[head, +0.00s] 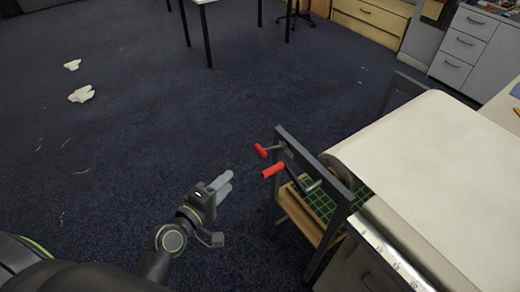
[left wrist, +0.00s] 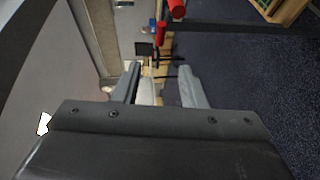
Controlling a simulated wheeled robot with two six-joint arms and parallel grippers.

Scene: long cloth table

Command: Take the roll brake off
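A dark metal roll stand (head: 330,200) at the end of the cloth table holds a roll of pale cloth (head: 345,172). Two red-gripped handles stick out from its frame: a smaller upper lever (head: 261,150) and a larger lower crank (head: 273,171). Which one is the brake is not marked. In the left wrist view red grips show at the top (left wrist: 177,9) and just below (left wrist: 160,32). My left gripper (head: 224,184) is left of the handles, apart from them. Its fingers (left wrist: 160,87) are spread with nothing held. My right gripper is out of view.
Pale cloth covers the table (head: 440,165) at right, with a metal ruler strip (head: 395,262) along its near edge. A wooden shelf (head: 305,213) with a green grid mat (head: 318,200) sits low in the stand. White scraps (head: 81,94) lie on the open carpet at left.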

